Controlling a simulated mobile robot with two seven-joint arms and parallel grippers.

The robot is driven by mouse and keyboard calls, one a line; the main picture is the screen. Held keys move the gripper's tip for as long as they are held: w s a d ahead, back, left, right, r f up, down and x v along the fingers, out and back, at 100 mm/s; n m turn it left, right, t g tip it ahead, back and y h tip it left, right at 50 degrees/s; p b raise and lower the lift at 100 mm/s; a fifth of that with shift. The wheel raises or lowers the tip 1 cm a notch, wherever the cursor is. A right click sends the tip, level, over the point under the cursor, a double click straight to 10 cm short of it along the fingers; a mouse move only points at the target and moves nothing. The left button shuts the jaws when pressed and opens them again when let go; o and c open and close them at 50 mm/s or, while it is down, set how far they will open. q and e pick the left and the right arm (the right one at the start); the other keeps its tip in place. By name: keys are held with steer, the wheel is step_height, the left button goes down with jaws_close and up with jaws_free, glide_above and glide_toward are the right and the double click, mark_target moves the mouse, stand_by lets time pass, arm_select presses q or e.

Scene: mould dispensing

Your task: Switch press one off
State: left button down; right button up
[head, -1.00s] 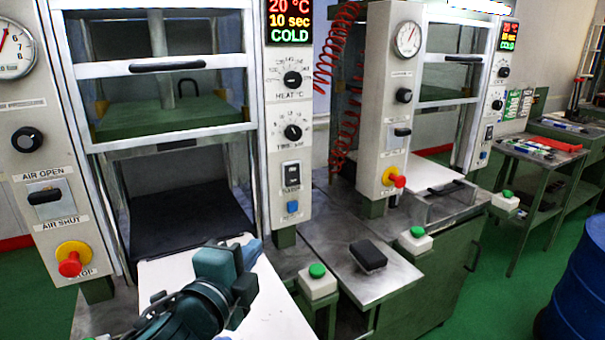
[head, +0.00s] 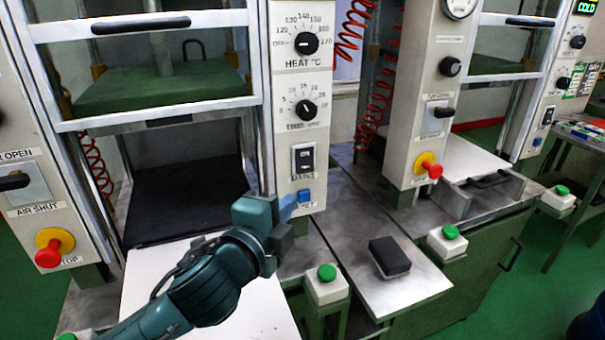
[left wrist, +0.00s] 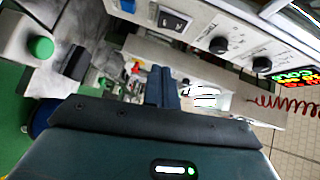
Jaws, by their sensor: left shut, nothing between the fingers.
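Press one is the nearest press, with a pale control panel (head: 291,80) on its right post. A black rocker switch labelled MAINS (head: 304,158) sits below the two dials; it also shows in the left wrist view (left wrist: 172,20). I cannot tell its rocker position. A small blue button (head: 304,197) is below it. My left gripper (head: 286,208) is shut and empty, just left of and below the switch, at about the blue button's height. Contact is unclear. In the left wrist view its fingers (left wrist: 162,88) are together. My right gripper is out of view.
A heat dial (head: 306,43) and time dial (head: 306,110) are above the switch. A red stop knob (head: 48,256) is on the left post. A green button box (head: 327,285) and a black block (head: 389,256) stand on the bench. A white board (head: 250,300) lies under my left arm.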

arm_select(q)
glide_toward(308, 168)
steer(key=w+d, duration=0.1)
steer(key=d, duration=0.3)
steer(key=w, duration=0.1)
steer(key=w+a, duration=0.1)
steer(key=w, duration=0.1)
steer(key=shift+w+f+p, duration=0.2)
steer(key=shift+w+p, duration=0.1)
steer(key=shift+p, duration=0.1)
steer(key=shift+w+a, duration=0.1)
steer(key=shift+w, duration=0.35)
steer(key=shift+f, duration=0.1)
steer(key=shift+w+f+b, duration=0.1)
steer(key=shift+f+b, duration=0.15)
steer(key=shift+b, duration=0.15)
steer(key=shift+w+a+r+t, duration=0.1)
steer(key=shift+t, duration=0.2)
